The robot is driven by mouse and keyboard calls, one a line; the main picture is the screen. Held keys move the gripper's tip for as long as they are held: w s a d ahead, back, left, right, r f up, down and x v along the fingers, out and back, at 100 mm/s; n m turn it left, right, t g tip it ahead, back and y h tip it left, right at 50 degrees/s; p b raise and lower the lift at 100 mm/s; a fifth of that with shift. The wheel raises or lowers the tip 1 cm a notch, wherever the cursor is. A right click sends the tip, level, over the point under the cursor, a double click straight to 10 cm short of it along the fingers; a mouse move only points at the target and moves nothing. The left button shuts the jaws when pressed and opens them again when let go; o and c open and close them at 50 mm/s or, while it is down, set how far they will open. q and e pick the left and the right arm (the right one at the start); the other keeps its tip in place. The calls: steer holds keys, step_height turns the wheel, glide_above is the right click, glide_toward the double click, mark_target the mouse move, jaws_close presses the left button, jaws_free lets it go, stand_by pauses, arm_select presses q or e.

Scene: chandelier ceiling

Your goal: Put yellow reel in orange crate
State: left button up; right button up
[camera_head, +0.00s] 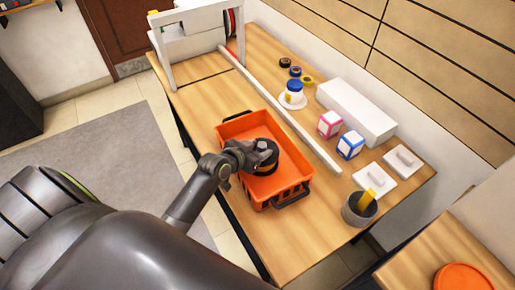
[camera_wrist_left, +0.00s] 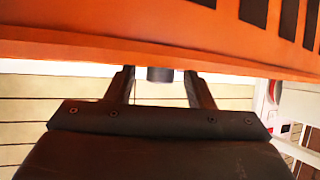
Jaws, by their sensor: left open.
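The yellow reel (camera_head: 308,79) lies on the table towards the back right, beside a blue reel (camera_head: 295,71) and a black reel (camera_head: 285,62). The orange crate (camera_head: 290,190) stands in the middle of the table with dark handles at its ends. My left gripper (camera_head: 266,157) is over the crate, its dark fingers at or within the opening; I cannot tell how deep. In the left wrist view the fingers (camera_wrist_left: 160,88) are apart, with an orange crate wall (camera_wrist_left: 100,35) across the top. A small grey thing shows between them, unclear. My right gripper is not in view.
A long pale bar (camera_head: 285,115) runs along the table right of the crate. Beyond it are a blue-lidded jar on a saucer (camera_head: 292,98), a white box (camera_head: 357,110), two small cartons (camera_head: 330,124), white switch-like plates (camera_head: 374,178) and a grey cup (camera_head: 357,210).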

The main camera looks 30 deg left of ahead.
arm_select(q)
steer(key=shift+r, duration=0.2)
steer(key=v, duration=1.2)
steer(key=shift+b, duration=0.3)
